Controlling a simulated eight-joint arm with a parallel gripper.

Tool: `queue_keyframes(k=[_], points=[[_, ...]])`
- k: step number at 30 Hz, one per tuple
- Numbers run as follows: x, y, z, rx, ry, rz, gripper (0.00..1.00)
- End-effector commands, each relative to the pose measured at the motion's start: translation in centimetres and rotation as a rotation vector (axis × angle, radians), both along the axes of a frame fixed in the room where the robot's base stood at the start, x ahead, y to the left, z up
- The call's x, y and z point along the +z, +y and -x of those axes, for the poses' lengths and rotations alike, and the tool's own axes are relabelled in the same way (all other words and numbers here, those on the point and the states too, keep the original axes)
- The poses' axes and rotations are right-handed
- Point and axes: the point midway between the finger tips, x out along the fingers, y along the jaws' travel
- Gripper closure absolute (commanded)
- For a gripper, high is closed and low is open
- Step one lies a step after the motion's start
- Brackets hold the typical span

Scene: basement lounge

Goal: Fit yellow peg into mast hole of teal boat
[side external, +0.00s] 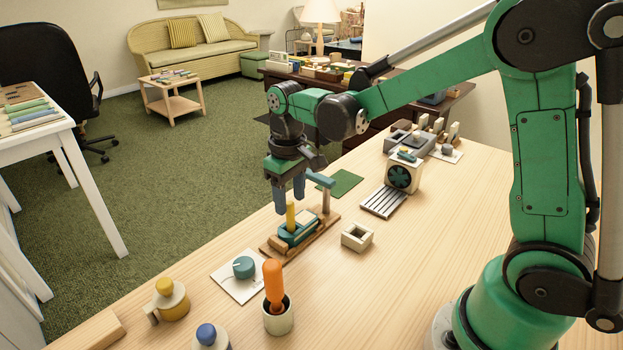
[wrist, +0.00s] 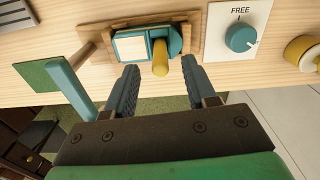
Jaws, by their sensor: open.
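The teal boat (side external: 297,232) with a cream deck block sits in a wooden cradle on the table; it also shows in the wrist view (wrist: 130,46). The yellow peg (side external: 290,215) stands upright at the boat, and it also shows in the wrist view (wrist: 160,58). Its lower end meets the boat, but I cannot see how deep it sits. My gripper (side external: 288,196) is open above the boat, fingers pointing down. In the wrist view its fingertips (wrist: 160,66) are on either side of the peg, with gaps between them and it.
A teal-topped post (side external: 324,190) stands close beside my gripper. A dial plate (side external: 240,275), a cup with an orange-handled tool (side external: 274,288) and a small square box (side external: 357,237) are nearby. A fan block (side external: 403,174) stands farther back.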

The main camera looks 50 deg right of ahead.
Motion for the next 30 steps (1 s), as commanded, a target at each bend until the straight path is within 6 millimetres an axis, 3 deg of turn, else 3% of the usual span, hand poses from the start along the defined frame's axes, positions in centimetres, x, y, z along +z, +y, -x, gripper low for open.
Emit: queue_keyframes(k=[6,12,20,30], points=[[4.4,0.0,0.1,0.000,0.001,-0.001,0.50],[6.7,0.0,0.0,0.000,0.001,-0.001,0.50],[7.9,0.2,1.5,-0.010,-0.084,0.000,0.50],[6.7,0.7,7.2,-0.059,-0.470,-0.013,0.50]])
